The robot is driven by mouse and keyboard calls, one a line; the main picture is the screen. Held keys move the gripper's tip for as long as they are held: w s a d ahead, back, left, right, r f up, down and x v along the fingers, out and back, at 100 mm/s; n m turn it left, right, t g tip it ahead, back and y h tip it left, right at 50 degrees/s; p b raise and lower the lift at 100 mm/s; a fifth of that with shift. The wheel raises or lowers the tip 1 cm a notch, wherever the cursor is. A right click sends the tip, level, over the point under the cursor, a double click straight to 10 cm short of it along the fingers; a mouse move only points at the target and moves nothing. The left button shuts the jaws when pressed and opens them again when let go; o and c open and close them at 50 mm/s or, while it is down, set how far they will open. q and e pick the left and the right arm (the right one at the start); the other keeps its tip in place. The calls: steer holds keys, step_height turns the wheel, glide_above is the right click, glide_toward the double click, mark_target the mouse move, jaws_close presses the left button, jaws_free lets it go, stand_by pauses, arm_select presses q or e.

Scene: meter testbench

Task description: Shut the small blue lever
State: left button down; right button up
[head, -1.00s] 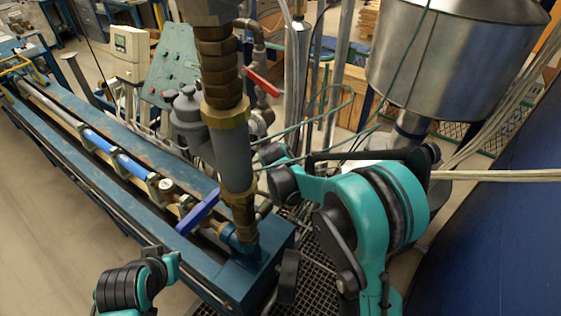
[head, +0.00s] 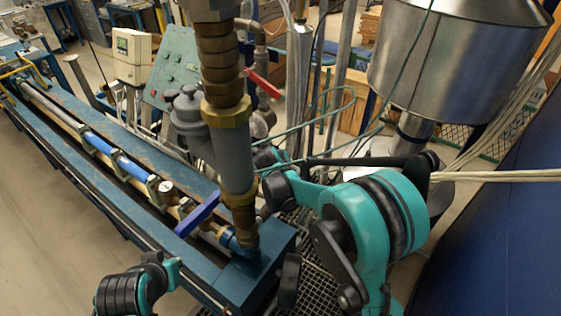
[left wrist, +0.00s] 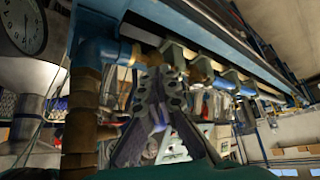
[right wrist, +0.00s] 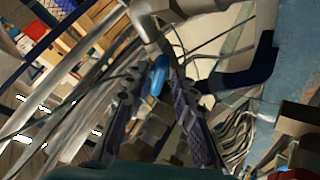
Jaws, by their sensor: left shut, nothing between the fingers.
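A small blue lever (right wrist: 158,75) shows in the right wrist view as a rounded blue piece between the fingers of my right gripper (right wrist: 153,84). The fingers are apart; contact with the lever cannot be told. In the head view this gripper is hidden behind the vertical pipe and my right arm. A longer, flat blue lever (head: 198,214) sticks out slantwise beside the brass fittings at the pipe's foot. My left gripper (left wrist: 161,77) is shut and empty in the left wrist view, below the bench's pipe row. In the head view only its arm shows, at the bottom left.
The thick vertical pipe (head: 235,160) stands in the middle. A red lever (head: 264,84) is behind it. The steel hopper (head: 445,65) is at the upper right. The blue bench (head: 75,155) runs to the left, with open floor (head: 50,235) in front.

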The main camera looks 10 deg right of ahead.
steer(key=shift+r, duration=0.15)
step_height(320, 180, up, 10)
stand_by(0.6)
